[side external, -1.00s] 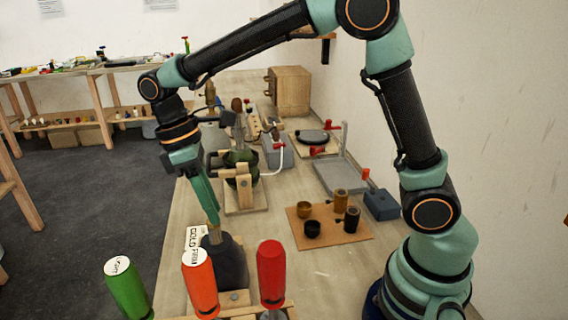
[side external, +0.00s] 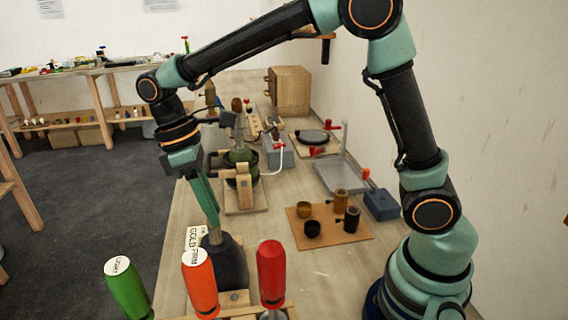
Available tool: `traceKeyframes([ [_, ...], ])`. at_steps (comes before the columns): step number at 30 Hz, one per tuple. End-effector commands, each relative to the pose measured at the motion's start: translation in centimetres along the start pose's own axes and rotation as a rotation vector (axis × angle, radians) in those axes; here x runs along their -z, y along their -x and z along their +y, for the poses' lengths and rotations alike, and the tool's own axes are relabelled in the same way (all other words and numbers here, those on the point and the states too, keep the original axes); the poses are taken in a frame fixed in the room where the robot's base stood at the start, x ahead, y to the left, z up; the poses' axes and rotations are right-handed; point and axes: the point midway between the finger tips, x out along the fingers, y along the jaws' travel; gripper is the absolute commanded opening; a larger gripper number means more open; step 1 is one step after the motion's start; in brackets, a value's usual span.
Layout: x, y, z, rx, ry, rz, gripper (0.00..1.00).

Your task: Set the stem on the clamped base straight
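My gripper (side external: 214,222) points down at the front left of the bench, its fingertips at the top of a short tan upright piece (side external: 215,237). That piece rises from a dark, bell-shaped body (side external: 229,264), and looks like a stem on a base. I cannot tell its exact tilt. The fingers are seen edge-on, so their gap and any grip are hidden. Further back, a round dark-green body (side external: 240,157) sits in a wooden clamp stand (side external: 245,190), with an upright part above it. I cannot tell for sure which of the two is the task's clamped base.
Green (side external: 127,287), orange (side external: 199,283) and red (side external: 271,270) tool handles stand in front. A lettered card (side external: 194,240) is left of the dark body. A brown board (side external: 345,239) with small cups lies to the right. A grey tray (side external: 340,175) is behind it.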

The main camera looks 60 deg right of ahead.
Motion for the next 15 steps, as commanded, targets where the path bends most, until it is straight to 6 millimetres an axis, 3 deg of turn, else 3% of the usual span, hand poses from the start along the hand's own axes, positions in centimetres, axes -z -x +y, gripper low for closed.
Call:
traceKeyframes([
  [15,0.01,0.00,-0.37,-0.002,0.001,-0.001,0.33],
])
